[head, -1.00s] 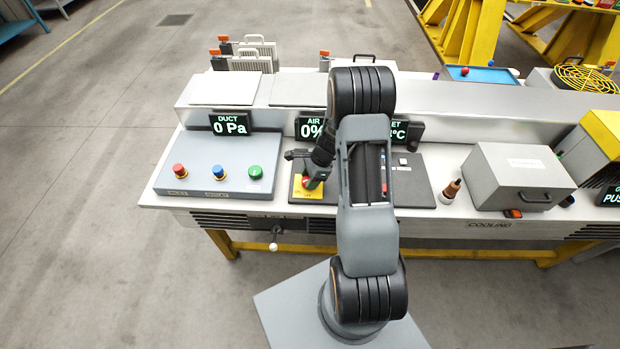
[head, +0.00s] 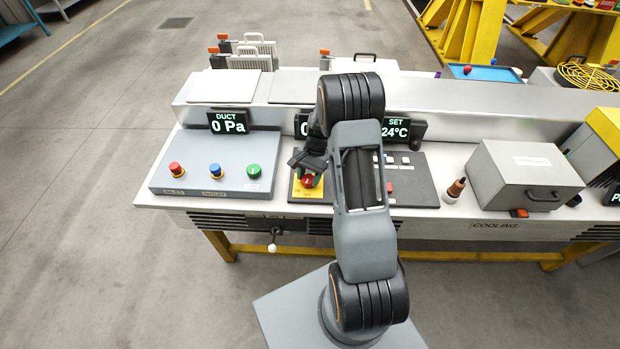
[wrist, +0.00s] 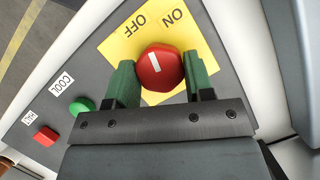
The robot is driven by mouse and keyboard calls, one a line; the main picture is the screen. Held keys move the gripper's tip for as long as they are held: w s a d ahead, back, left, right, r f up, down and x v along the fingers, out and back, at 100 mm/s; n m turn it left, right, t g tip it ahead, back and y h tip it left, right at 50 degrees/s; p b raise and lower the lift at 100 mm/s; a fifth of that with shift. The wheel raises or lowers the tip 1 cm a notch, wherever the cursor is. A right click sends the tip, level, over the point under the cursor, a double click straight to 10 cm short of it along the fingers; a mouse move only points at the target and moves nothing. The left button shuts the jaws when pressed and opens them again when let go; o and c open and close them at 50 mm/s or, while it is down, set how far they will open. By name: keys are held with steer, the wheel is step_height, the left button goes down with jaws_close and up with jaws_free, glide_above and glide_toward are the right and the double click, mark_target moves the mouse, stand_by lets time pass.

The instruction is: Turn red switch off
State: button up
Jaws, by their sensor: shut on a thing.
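The red switch (wrist: 162,72) is a round red knob with a white line on its face. It sits on a yellow plate (wrist: 125,45) printed OFF and ON. In the wrist view the white line runs on the OFF side of the knob's middle; I cannot tell which label it is set to. My gripper (wrist: 161,80) is shut on the knob, with one green finger on each side. In the head view the red switch (head: 308,181) shows under my gripper (head: 307,176), partly hidden by it.
Green COOL (wrist: 82,106) and red (wrist: 46,136) buttons lie on the same dark panel. A grey box with red (head: 176,169), blue (head: 216,170) and green (head: 254,170) buttons stands to the left. The DUCT display (head: 229,122) reads 0 Pa. A grey handled box (head: 525,175) stands right.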

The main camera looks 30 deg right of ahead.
steer(key=shift+s+f+n+g+h+b, duration=0.1)
steer(key=shift+n+g+h+b, duration=0.3)
steer(key=shift+n, duration=0.9)
steer(key=shift+a+n, duration=0.1)
steer(key=shift+n, duration=0.2)
steer(key=o, duration=0.9)
steer(key=shift+o, duration=0.2)
steer(key=b+v, duration=0.1)
steer(key=v, duration=1.3)
